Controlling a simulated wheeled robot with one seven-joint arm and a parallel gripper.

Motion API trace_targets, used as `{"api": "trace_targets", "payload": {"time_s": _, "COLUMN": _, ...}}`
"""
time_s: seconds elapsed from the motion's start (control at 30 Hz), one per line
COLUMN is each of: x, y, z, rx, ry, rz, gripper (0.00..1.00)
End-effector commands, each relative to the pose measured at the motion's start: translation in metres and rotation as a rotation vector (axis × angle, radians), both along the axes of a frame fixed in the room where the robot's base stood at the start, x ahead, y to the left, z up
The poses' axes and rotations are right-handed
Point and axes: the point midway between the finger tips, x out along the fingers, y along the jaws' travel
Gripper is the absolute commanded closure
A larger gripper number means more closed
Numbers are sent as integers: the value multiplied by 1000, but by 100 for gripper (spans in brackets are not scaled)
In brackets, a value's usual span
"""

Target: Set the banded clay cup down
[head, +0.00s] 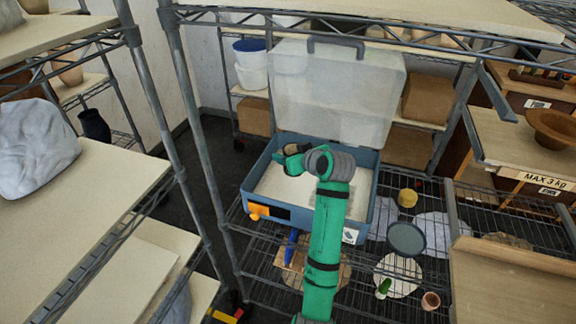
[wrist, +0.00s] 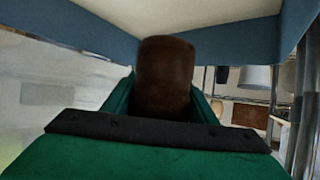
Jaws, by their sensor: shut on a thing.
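My gripper (head: 290,158) is inside the blue bin (head: 364,200), over its pale floor (head: 283,198) and towards its back left. In the wrist view a dark brown cup (wrist: 165,72) sits between the two green fingers, and the gripper is shut on it. The cup is blurred, and I cannot make out its bands. In that view the bin's blue wall (wrist: 100,40) and pale floor lie beyond the cup. I cannot tell whether the cup touches the floor. In the head view my gripper and wrist mostly hide the cup.
The bin's clear lid (head: 340,90) stands open behind it. A grey rack post (head: 200,150) rises at the left. On the wire shelf right of the bin are a dark round dish (head: 406,239), a yellow pot (head: 407,198) and a small clay pot (head: 430,300). The bin's front floor is clear.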

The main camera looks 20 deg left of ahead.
Motion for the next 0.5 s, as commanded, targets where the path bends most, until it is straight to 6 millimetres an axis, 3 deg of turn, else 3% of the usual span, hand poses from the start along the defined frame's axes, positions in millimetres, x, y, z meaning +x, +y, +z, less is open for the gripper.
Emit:
{"api": "trace_targets", "payload": {"time_s": 0.3, "x": 38, "y": 23, "z": -47, "rx": 0, "ry": 1, "rz": 8, "gripper": 77}}
{"api": "trace_targets", "payload": {"time_s": 0.5, "x": 47, "y": 27, "z": -57, "rx": 0, "ry": 1, "rz": 8, "gripper": 77}}
